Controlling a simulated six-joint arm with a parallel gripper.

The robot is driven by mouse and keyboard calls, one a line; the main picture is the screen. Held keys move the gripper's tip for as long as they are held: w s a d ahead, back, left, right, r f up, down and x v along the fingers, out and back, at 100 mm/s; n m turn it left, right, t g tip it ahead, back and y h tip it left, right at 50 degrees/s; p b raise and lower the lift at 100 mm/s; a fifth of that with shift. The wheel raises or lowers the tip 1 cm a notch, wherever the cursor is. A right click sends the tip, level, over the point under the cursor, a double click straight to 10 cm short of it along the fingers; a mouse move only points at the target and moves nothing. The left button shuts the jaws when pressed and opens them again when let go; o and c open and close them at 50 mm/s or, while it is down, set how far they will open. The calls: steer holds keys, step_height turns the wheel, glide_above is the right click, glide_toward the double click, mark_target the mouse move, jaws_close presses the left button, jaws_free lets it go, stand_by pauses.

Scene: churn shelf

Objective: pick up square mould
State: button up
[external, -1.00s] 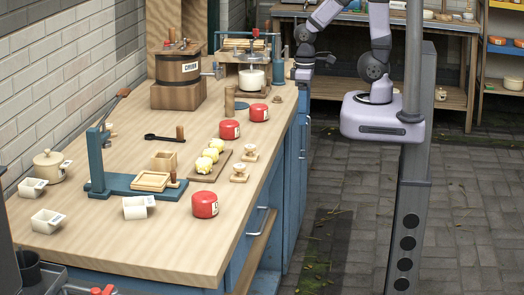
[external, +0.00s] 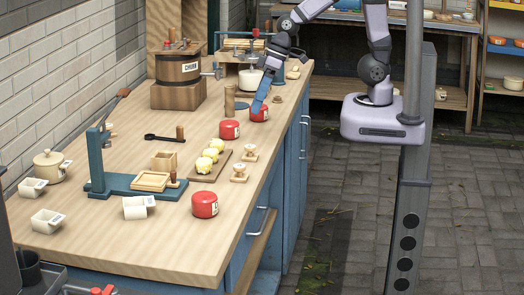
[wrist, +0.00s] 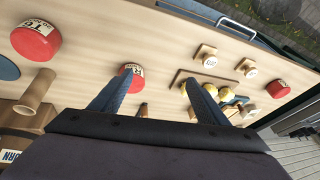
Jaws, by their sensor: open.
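A small open square wooden box (external: 164,160), which looks like the square mould, stands on the wooden counter beside the blue press in the external view. A flat square wooden frame (external: 150,181) lies on the press base; I cannot tell for sure which of the two is the mould. My gripper (external: 256,108) is over the counter's right side, by the far red tin, well to the right of and behind the box. In the wrist view my gripper (wrist: 163,82) has its two blue fingers apart with nothing between them. The fingers and wrist hide part of the counter there.
A wooden churn (external: 178,75) stands at the back. White cups (external: 138,207) stand near the front.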

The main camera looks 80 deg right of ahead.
steer(key=w+a+r+t+y, duration=0.2)
steer(key=w+a+t, duration=0.2)
steer(key=w+a, duration=0.85)
steer(key=m+t+h+b, duration=0.1)
steer(key=t+h+b, duration=0.15)
steer(key=t, duration=0.25)
glide_above(174, 157)
steer(key=s, duration=0.5)
steer(key=f, duration=0.4)
steer(key=s+f+h, duration=0.1)
steer(key=f, duration=0.1)
steer(key=f+h, duration=0.1)
steer(key=f, duration=0.1)
steer(key=shift+s+a+m+t, duration=0.3)
steer(key=shift+s+a+m, duration=0.05)
steer(key=shift+m, duration=0.05)
steer(key=shift+f, duration=0.45)
steer(key=shift+p+x, duration=0.4)
steer(key=shift+x, duration=0.7)
steer(key=shift+w+d+p, duration=0.15)
steer(key=shift+w+p, duration=0.15)
steer(key=shift+w, duration=0.2)
steer(key=shift+p+x, duration=0.55)
steer(key=shift+x, duration=1.55)
steer(key=shift+d, duration=0.1)
steer(key=shift+c, duration=0.4)
steer(key=c, duration=1)
